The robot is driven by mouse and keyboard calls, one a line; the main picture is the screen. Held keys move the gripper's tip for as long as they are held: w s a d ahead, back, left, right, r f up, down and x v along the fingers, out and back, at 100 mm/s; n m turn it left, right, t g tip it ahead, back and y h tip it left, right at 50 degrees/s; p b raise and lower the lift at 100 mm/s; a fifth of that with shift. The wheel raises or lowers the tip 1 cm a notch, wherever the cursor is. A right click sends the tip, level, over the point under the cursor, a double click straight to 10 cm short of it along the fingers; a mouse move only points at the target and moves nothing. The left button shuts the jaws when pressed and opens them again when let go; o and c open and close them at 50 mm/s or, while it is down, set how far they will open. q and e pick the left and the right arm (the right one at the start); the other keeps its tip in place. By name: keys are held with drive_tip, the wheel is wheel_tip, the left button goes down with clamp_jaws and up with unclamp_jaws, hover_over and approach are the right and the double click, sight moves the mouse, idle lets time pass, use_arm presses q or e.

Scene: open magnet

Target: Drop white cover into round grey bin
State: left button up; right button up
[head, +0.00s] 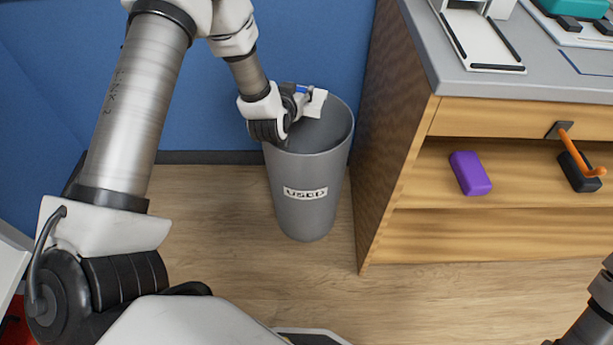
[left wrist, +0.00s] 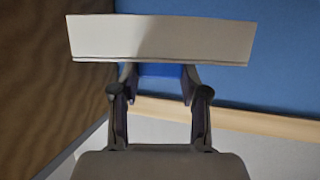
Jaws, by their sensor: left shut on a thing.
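The round grey bin (head: 308,170), labelled "USED", stands upright on the floor against the blue wall, left of the wooden cabinet. My left gripper (head: 304,94) is over the bin's mouth at its back left rim. It is shut on the white cover (head: 315,103), which shows small and pale there. In the left wrist view, the white cover (left wrist: 160,38) spans the top, across the fingertips of my left gripper (left wrist: 158,72). The bin's inside is mostly hidden by shadow and my gripper. My right gripper is out of view.
A wooden cabinet (head: 385,150) with a grey worktop (head: 455,85) stands close to the bin's right. Its shelf holds a purple block (head: 470,173) and a dark item with an orange handle (head: 578,165). The floor in front of the bin is clear.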

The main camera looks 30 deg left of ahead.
use_arm(q)
wheel_tip(320, 180, down, 3)
drive_tip(key=shift+b, duration=0.85)
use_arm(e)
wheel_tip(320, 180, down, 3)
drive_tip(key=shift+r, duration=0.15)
use_arm(q)
drive_tip(key=shift+r, duration=0.1)
drive_tip(key=o, duration=1)
drive_tip(key=v, duration=1.2)
